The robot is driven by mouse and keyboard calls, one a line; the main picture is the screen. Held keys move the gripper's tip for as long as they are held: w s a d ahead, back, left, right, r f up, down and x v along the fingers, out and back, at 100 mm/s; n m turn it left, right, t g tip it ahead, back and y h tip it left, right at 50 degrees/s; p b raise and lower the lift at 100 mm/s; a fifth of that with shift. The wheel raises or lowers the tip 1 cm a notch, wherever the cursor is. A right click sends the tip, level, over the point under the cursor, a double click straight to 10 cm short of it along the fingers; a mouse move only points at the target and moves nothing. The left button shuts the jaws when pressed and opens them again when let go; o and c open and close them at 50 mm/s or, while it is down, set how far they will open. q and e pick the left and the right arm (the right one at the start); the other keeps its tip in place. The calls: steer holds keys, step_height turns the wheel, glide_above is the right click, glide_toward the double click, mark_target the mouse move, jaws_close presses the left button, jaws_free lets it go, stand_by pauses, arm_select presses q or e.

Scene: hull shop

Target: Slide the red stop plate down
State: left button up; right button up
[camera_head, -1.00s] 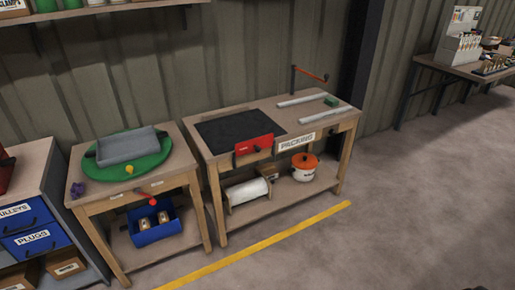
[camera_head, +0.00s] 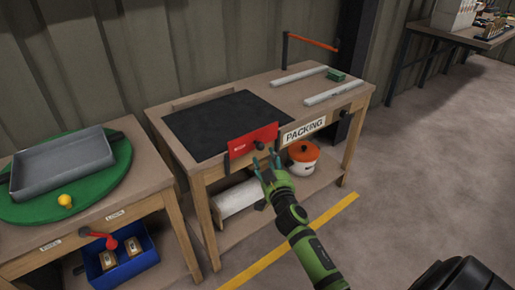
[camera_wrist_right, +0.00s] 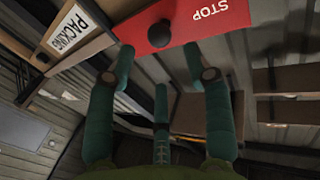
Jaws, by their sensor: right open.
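The red stop plate (camera_head: 241,148) stands upright at the front edge of the packing bench, left of the PACKING sign. A black knob (camera_head: 260,145) sticks out of its face. My right gripper (camera_head: 267,161) is open just in front of the plate's lower right part, near the knob. In the right wrist view the plate (camera_wrist_right: 228,14) is upside down with its STOP lettering. The knob (camera_wrist_right: 160,34) shows beyond the open fingers (camera_wrist_right: 160,62), roughly centred between them, and the gripper looks empty. My left gripper is not in view.
The packing bench (camera_head: 180,98) has a black mat (camera_head: 215,120), two pale rails (camera_head: 335,92) and a green block (camera_head: 337,74) on top. An orange-lidded pot (camera_head: 303,158) stands on its lower shelf. A table with a green turntable (camera_head: 112,170) and grey tray (camera_head: 60,165) is at left.

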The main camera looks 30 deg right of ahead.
mark_target(261, 148)
steer(key=shift+b+x, duration=0.4)
steer(key=shift+x, duration=2.7)
jaws_close()
